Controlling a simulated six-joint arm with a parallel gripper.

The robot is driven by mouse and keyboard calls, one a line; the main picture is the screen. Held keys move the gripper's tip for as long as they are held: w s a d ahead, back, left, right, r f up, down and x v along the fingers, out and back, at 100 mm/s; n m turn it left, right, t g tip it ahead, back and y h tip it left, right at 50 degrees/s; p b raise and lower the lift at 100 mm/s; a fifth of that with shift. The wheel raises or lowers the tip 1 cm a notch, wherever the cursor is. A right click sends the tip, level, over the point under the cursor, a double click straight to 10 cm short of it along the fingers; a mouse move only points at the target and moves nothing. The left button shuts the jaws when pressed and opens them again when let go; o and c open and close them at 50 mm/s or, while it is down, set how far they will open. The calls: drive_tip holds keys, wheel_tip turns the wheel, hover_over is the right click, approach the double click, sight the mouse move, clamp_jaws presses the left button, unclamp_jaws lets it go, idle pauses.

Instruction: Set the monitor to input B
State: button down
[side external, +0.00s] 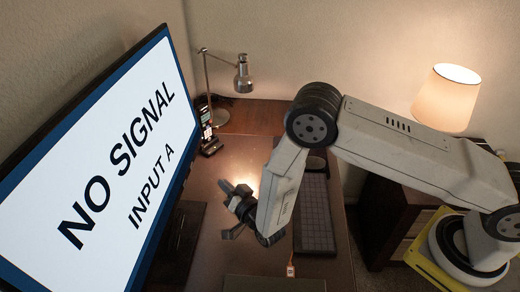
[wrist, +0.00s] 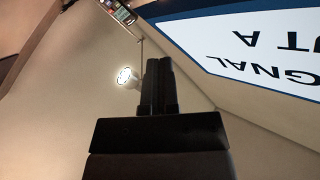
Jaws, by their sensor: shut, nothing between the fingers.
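The monitor (side external: 110,150) stands at the left in the side view, its white screen with a blue border reading "NO SIGNAL" and "INPUT A". Part of the screen (wrist: 262,45) also shows upside down at the upper right of the wrist view. My gripper (side external: 228,212) is over the desk, right of the monitor and left of the keyboard, apart from both. In the wrist view its two dark fingers (wrist: 158,85) are together with nothing between them. I cannot make out any input button on the monitor; its right edge is seen only at a slant.
A silver desk lamp (side external: 243,75) and a phone-like device on a stand (side external: 207,132) are at the back of the desk. A dark keyboard (side external: 315,212) lies right of my gripper. A lit shaded lamp (side external: 446,98) stands at the right. Brown desk surface (side external: 225,165) behind my gripper is clear.

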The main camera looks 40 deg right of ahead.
sight(186, 177)
drive_tip(key=w+a+f, duration=0.1)
drive_tip(key=w+a, duration=0.4)
drive_tip(key=shift+w+a, duration=0.25)
drive_tip(key=shift+w+a+f, duration=0.15)
drive_tip(key=shift+w+a, duration=0.4)
idle(3.5)
drive_tip(key=shift+s+d, duration=0.1)
idle(0.4)
drive_tip(key=shift+s+d, duration=0.45)
drive_tip(key=shift+s+d, duration=0.1)
drive_tip(key=shift+s+d+r, duration=0.25)
drive_tip(key=shift+s+d, duration=0.6)
drive_tip(key=shift+s+d+r, duration=0.25)
drive_tip(key=shift+s+d, duration=0.55)
